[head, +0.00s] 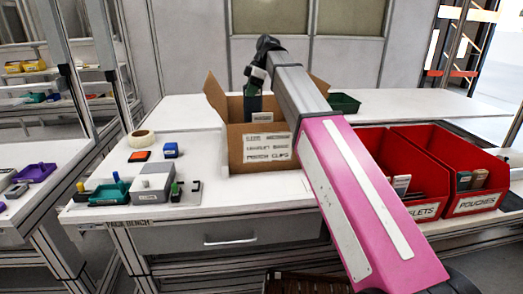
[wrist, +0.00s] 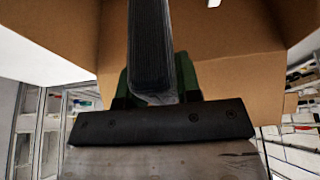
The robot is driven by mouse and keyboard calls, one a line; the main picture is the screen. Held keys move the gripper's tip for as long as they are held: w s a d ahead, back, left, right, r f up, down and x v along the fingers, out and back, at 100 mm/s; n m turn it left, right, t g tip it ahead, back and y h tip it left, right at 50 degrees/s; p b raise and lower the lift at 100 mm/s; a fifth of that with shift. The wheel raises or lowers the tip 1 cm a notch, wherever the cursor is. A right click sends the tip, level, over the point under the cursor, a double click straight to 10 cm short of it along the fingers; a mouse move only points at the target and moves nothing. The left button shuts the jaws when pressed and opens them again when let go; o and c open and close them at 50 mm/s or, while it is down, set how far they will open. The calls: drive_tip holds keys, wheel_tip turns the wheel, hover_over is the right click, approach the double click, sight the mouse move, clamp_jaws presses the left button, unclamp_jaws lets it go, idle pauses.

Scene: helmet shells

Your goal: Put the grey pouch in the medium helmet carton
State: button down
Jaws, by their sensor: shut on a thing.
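The open cardboard carton (head: 232,148) stands on the bench with its flaps up and a printed white label on its front, too small to read surely. My gripper (head: 254,108) points down into the carton's mouth. In the wrist view my gripper (wrist: 160,92) is shut on a dark grey, flat, ribbed thing, which I take for the grey pouch (wrist: 150,45). The brown carton walls (wrist: 225,80) surround it there.
Right of the carton stand two red bins, one (head: 400,150) partly behind my arm and one labelled POUCHES (head: 475,204). A green tray (head: 344,103) is behind. A tape roll (head: 141,138), small blocks and a grey box (head: 152,182) lie left. Bench left of the carton is partly clear.

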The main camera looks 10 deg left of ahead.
drive_tip(key=shift+f, duration=5.7)
drive_tip(key=c, duration=0.8)
unclamp_jaws()
drive_tip(key=v, duration=1.2)
drive_tip(key=shift+s, duration=0.1)
